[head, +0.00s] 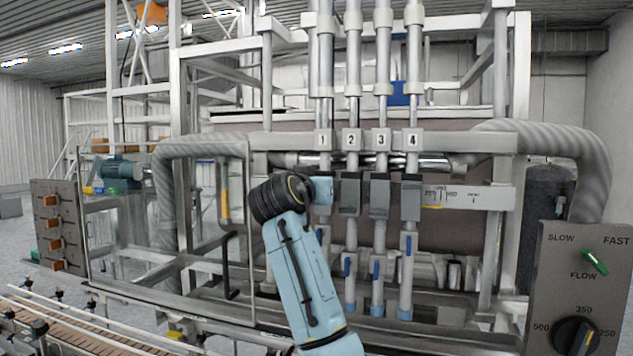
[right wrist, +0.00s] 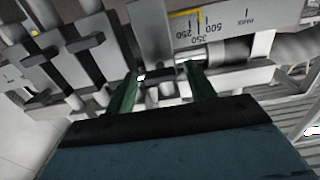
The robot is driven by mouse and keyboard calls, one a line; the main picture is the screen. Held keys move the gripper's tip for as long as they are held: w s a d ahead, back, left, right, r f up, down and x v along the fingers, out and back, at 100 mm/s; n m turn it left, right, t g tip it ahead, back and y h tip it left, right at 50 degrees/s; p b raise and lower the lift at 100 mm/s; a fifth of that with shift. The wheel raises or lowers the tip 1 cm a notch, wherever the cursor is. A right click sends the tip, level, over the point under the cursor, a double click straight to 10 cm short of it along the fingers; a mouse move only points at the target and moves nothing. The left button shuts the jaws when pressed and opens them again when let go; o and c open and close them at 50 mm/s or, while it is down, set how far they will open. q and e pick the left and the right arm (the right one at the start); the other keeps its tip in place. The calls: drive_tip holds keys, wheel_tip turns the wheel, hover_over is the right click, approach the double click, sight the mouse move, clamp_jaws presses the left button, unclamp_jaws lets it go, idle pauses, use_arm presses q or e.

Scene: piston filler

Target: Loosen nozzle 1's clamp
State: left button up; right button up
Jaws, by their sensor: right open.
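Nozzles 1 to 4 hang side by side in the head view under number plates. The number 1 plate (head: 323,141) marks nozzle 1, whose clamp is mostly hidden behind my right gripper (head: 328,189). Grey clamp blocks show on nozzle 2 (head: 350,196), nozzle 3 (head: 379,196) and nozzle 4 (head: 411,197). In the right wrist view my gripper's green fingers (right wrist: 162,88) stand apart, with a grey and dark clamp part (right wrist: 160,78) between and beyond them. I cannot tell from that view which nozzle it belongs to, or whether the fingers touch it. My left gripper is not in view.
A scale plate (head: 475,198) with a yellow mark lies right of nozzle 4; it also shows in the right wrist view (right wrist: 215,28). A control panel (head: 575,285) stands at right, a box with orange switches (head: 57,230) at left. Machine frame bars surround the nozzles.

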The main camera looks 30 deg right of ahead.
drive_tip(key=shift+c, duration=0.4)
drive_tip(key=c, duration=0.9)
drive_tip(key=shift+n, duration=0.4)
drive_tip(key=shift+n+p, duration=4.65)
drive_tip(key=shift+n, duration=3.95)
